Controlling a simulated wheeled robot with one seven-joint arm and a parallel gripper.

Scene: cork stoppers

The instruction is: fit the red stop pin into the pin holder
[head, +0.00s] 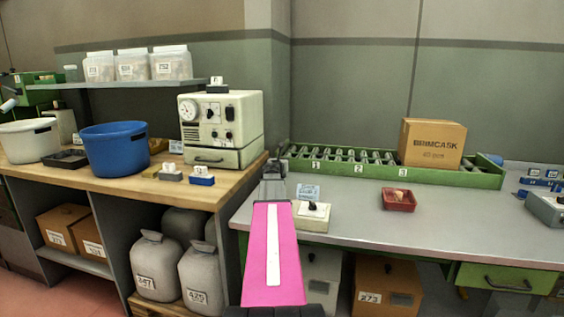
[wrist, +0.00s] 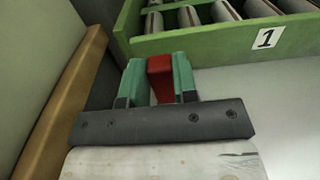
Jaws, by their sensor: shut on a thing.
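My gripper (wrist: 159,80) has green fingers, shut on the red stop pin (wrist: 160,66), which shows as a red block between them. In the wrist view they are in front of the green side rail of the roller track, left of its label 1. In the head view my gripper (head: 274,168) is by the left end of the roller track (head: 400,176); the pin cannot be made out there. I cannot pick out the pin holder in either view; my gripper may hide it.
A wooden bench edge (wrist: 62,105) runs close on the left of my gripper. On the grey table stand a cream box with a black knob (head: 312,215) and a red tray (head: 398,206). A cardboard box (head: 432,143) sits on the track. The table front is mostly clear.

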